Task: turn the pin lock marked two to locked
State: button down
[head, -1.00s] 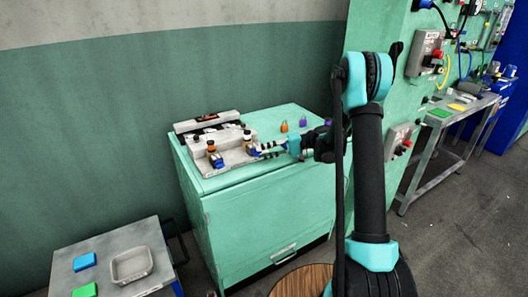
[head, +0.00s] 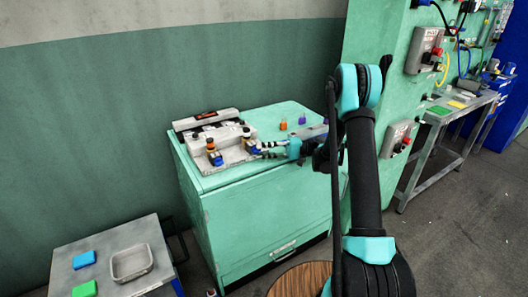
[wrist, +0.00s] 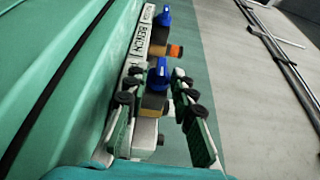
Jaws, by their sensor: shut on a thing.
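Two pin locks with dark and orange tops and blue parts stand on a grey fixture on the green cabinet. The nearer pin lock (head: 251,147) is at the right end of the fixture, and its blue part shows in the wrist view (wrist: 158,76). The other pin lock (head: 214,156) is to the left, with its blue part (wrist: 163,16) farther off in the wrist view. My gripper (head: 266,151) reaches in from the right and is shut on the nearer lock, its fingers (wrist: 150,97) on either side. The number marks cannot be read.
The grey fixture (head: 232,158) has a raised block behind the locks. An orange padlock (head: 283,125) and a purple one (head: 302,119) stand behind my gripper on the cabinet (head: 270,210). A grey side table (head: 100,250) holds a tray and blocks at lower left.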

jog(key=c, duration=1.6)
grip_release()
jog(key=shift+a, duration=0.1)
jog(key=d, duration=0.4)
jog(key=w+d, duration=0.1)
jog(key=d, duration=0.3)
jog(key=w+d, duration=0.1)
jog(key=d, duration=0.2)
jog(key=shift+w+d+f, duration=0.15)
jog(key=shift+w+d, duration=0.05)
jog(key=shift+d, duration=0.2)
